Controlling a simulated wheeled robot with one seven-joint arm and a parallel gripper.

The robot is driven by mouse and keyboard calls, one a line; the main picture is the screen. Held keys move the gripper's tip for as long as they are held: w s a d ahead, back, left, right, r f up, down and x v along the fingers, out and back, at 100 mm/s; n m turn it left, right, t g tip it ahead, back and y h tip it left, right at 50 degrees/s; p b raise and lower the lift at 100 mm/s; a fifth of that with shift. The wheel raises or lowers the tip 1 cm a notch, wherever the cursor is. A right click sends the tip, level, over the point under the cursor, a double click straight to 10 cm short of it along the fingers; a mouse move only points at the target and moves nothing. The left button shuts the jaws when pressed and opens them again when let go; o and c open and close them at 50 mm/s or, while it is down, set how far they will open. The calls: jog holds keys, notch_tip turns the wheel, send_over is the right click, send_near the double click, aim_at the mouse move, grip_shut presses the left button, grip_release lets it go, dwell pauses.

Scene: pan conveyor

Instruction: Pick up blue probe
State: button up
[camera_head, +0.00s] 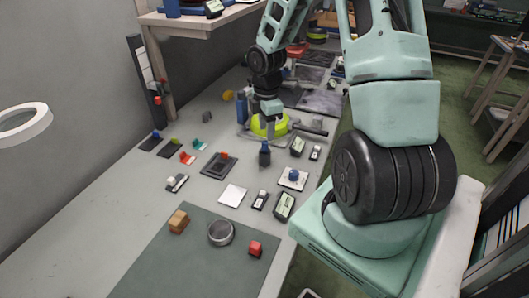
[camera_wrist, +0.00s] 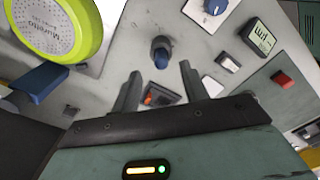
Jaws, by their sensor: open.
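The blue probe (camera_head: 264,154) stands upright on the grey bench in the head view, dark with a narrower top. In the wrist view a dark round piece with a blue end (camera_wrist: 161,56) appears to be the same probe, just beyond the fingertips. My gripper (camera_wrist: 160,72) is open, with one finger on each side of an empty gap. In the head view my gripper (camera_head: 268,106) is above and behind the probe, apart from it. Its fingers are hard to make out there.
A lime-green round device (camera_head: 269,126) lies close behind the probe, and also shows large in the wrist view (camera_wrist: 52,26). A white plate with a blue knob (camera_head: 293,178) and small meters (camera_head: 284,206) are to the right. A dark square holder (camera_head: 219,165) is to the left.

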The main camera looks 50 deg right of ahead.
aim_at(265, 141)
jog(key=shift+w+a+f, duration=0.1)
jog(key=shift+a+f, duration=0.05)
jog(key=shift+f, duration=1.4)
jog(key=shift+a+f, duration=0.1)
jog(key=shift+f, duration=1.4)
grip_shut()
